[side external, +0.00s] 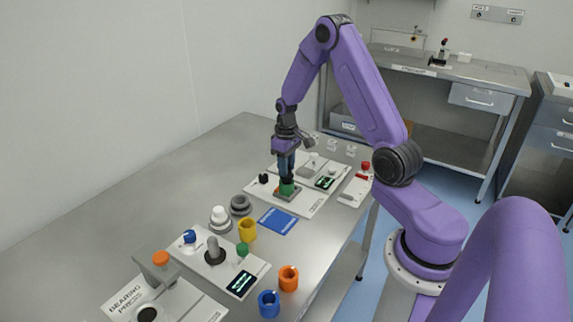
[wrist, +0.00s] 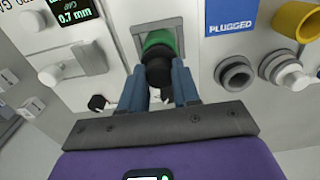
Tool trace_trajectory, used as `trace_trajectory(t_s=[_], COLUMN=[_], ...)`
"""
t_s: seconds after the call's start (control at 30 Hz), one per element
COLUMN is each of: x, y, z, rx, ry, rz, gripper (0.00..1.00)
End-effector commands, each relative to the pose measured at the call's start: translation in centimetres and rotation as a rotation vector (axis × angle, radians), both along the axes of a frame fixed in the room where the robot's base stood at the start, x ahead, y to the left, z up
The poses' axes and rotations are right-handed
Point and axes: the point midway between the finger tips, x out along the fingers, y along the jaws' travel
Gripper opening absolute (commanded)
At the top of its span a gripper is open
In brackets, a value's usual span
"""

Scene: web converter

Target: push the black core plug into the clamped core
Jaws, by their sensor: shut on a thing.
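The green core (side external: 287,188) stands in a grey clamp block (side external: 283,197) on a white panel. In the wrist view the green core (wrist: 160,40) sits inside the square grey clamp frame (wrist: 112,74). My gripper (side external: 286,172) is right above the core, pointing down. In the wrist view its two blue fingers (wrist: 160,84) are shut on the black core plug (wrist: 158,68). The plug is at the core's mouth and overlaps it in that view. I cannot tell how far the plug is inside. In the side view the fingers hide the plug.
A blue "PLUGGED" mat (side external: 278,221) lies beside the panel. Grey and white stepped rings (side external: 240,205), a yellow cup (side external: 247,230), and orange (side external: 288,278) and blue rings (side external: 268,303) stand nearer the camera. A gap display (wrist: 76,12) and a white knob (wrist: 52,75) are on the panel.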

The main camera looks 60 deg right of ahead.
Motion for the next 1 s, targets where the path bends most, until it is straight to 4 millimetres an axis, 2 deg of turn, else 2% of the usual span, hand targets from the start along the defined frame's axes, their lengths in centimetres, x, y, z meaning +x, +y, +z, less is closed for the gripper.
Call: trace_trajectory(t_s=[1.0], x=[0.0], y=[0.0], z=[-1.4], rx=[0.0], ry=[-0.001], rz=[0.0], gripper=[0.0])
